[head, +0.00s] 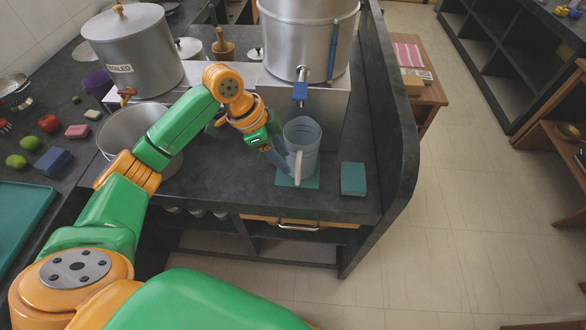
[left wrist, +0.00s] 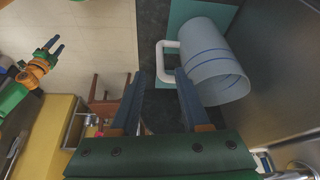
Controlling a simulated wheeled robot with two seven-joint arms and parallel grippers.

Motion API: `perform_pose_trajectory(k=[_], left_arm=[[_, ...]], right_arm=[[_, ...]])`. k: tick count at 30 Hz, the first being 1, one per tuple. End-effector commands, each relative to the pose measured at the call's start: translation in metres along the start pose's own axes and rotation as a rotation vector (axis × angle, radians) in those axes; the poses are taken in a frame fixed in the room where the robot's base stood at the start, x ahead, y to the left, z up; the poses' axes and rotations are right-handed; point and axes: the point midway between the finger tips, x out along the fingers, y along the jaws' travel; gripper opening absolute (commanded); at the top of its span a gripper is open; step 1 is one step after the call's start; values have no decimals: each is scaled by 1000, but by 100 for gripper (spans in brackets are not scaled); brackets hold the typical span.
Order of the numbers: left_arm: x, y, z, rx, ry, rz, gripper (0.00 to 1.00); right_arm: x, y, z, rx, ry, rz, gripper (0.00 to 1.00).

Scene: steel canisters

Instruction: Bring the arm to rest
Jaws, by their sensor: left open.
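A translucent grey-blue jug (head: 302,146) stands upright on a teal mat (head: 311,183) on the dark counter. My left gripper (head: 276,150) is beside the handle. In the left wrist view my left gripper (left wrist: 160,82) is open, with nothing between its fingers. My right gripper (left wrist: 54,47) shows small at the left of that view, its fingers apart and empty. It is not in the head view.
A large steel canister (head: 305,40) with a blue tap (head: 300,92) stands on a raised block behind the jug. A lidded canister (head: 130,55) and a steel bowl (head: 112,130) are left. A teal block (head: 353,179) lies right of the jug, near the counter's raised edge.

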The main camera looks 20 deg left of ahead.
Motion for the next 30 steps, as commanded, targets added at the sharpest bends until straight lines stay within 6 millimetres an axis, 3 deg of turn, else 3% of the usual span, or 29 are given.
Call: perform_pose_trajectory(k=[3,7,21,23,25,27,30], left_arm=[[-25,-1,0,1,1,-3,46],[-40,0,0,0,0,0,46],[-39,2,0,0,-2,3,46],[-26,7,2,-4,-14,6,46],[6,23,6,-22,-33,7,46],[41,46,12,-67,-41,-6,46],[79,81,21,-178,-27,-44,46]], right_arm=[[2,0,0,0,0,0,50],[2,0,0,0,0,0,50],[2,0,0,-1,0,0,50],[2,0,0,0,0,0,50],[2,0,0,-1,0,0,50],[2,0,0,-1,0,0,50],[2,0,0,-1,0,0,50]])
